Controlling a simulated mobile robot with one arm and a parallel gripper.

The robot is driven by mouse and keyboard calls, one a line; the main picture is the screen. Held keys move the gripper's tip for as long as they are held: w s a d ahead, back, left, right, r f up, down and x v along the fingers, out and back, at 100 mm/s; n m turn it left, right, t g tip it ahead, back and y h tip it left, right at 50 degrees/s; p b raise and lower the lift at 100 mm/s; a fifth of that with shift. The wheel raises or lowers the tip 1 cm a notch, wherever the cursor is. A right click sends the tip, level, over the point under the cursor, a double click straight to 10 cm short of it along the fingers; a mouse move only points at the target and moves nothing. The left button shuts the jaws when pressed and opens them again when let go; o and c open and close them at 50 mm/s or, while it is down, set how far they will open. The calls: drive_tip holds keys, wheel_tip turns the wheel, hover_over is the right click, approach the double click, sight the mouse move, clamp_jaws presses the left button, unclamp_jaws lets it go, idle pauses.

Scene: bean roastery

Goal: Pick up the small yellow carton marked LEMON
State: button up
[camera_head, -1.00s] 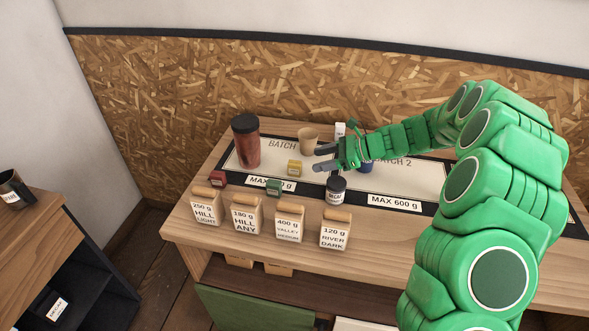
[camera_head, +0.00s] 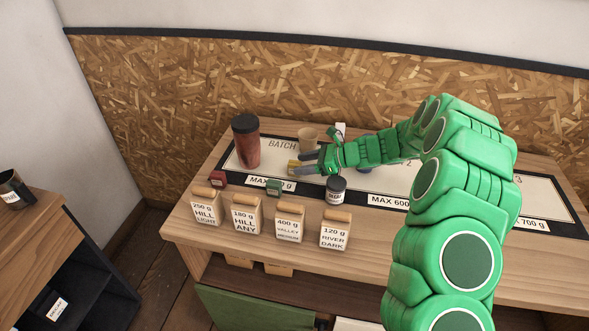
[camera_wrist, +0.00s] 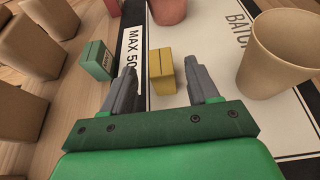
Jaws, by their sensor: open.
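The small yellow carton (camera_wrist: 162,72) stands on the white area of the batch mat, and in the wrist view it sits between and just ahead of my two open fingers. In the head view the yellow carton (camera_head: 293,166) is partly hidden by my fingertips. My gripper (camera_head: 299,165) is open and empty, low over the mat, its fingers pointing left; in the wrist view my gripper (camera_wrist: 160,85) has a finger on each side of the carton's line. I cannot read the carton's marking, nor tell whether a finger touches it.
A tan cup (camera_wrist: 280,50) stands close to the right of my fingers in the wrist view, and a green carton (camera_wrist: 97,60) to the left. A dark-lidded jar (camera_head: 336,189), a tall red canister (camera_head: 246,142), a red carton (camera_head: 218,178) and labelled bags (camera_head: 247,216) stand around.

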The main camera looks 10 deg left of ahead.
sight(295, 163)
drive_tip(key=shift+r+x, duration=0.2)
drive_tip(key=shift+x, duration=2.4)
drive_tip(key=shift+w+a, duration=0.1)
drive_tip(key=c, duration=1)
drive_tip(key=shift+r, duration=0.1)
drive_tip(key=shift+c, duration=0.2)
